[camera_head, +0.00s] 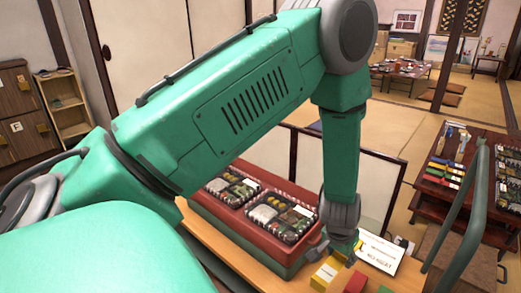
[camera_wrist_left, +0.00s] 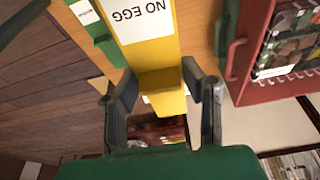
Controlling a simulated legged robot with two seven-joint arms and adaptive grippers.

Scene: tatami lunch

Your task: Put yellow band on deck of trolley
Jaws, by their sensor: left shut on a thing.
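The yellow band (camera_wrist_left: 160,82) is a yellow piece with a white "NO EGG" label, between the two fingers of my left gripper (camera_wrist_left: 160,95) in the left wrist view. The gripper is shut on it. In the head view, my left gripper (camera_head: 343,248) points down at the counter's front edge, beside the yellow band (camera_head: 326,272). The finger contact is partly hidden there. What looks like the trolley shows at right, with a green rail handle (camera_head: 472,215) and a brown deck (camera_head: 450,245), partly cut off. My right gripper is not in view.
A red crate (camera_head: 235,222) with packed lunch boxes (camera_head: 282,215) stands left of the gripper. A red piece (camera_head: 356,282) and a white sign (camera_head: 380,252) are close by. A low table (camera_head: 430,190) holds coloured pieces behind the handle.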

